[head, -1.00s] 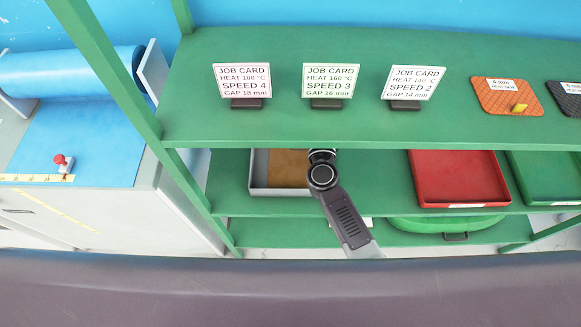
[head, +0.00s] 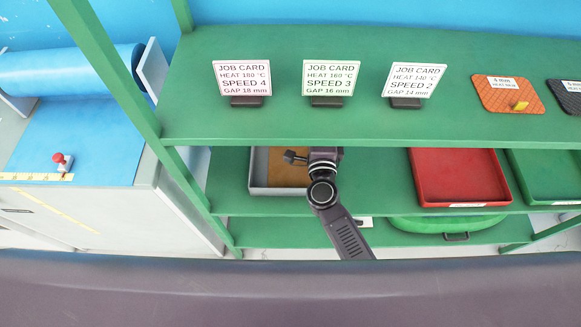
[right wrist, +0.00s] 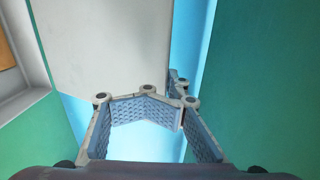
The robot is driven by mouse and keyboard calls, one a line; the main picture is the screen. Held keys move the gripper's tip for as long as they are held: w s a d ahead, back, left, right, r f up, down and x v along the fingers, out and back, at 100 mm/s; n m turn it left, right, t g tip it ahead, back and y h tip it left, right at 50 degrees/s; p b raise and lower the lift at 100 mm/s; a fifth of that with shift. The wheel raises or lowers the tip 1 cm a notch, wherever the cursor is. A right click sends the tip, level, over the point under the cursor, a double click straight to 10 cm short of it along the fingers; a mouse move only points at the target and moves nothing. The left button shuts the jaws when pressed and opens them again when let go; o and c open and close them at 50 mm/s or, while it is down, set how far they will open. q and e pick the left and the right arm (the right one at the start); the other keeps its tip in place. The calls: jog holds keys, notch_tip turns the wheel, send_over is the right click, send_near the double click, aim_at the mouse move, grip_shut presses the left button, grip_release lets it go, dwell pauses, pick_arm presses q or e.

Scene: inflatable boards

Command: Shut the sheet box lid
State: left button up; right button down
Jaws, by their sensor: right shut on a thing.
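The grey open box (head: 256,172) with a brown sheet (head: 288,172) in it is on the middle shelf. My right gripper (head: 291,157) is over it, with the wrist partly covering the sheet. My left gripper is out of view.
The upper shelf (head: 270,125), with three job cards and textured pads, overhangs the box. A green post (head: 185,175) stands left of it. A red tray (head: 440,175) and a green tray (head: 545,175) stand to the right.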

jog(key=shift+s+f, duration=0.85)
jog(key=shift+s+f+b, duration=1.45)
jog(key=shift+s+f, duration=0.1)
jog(key=shift+s, duration=0.3)
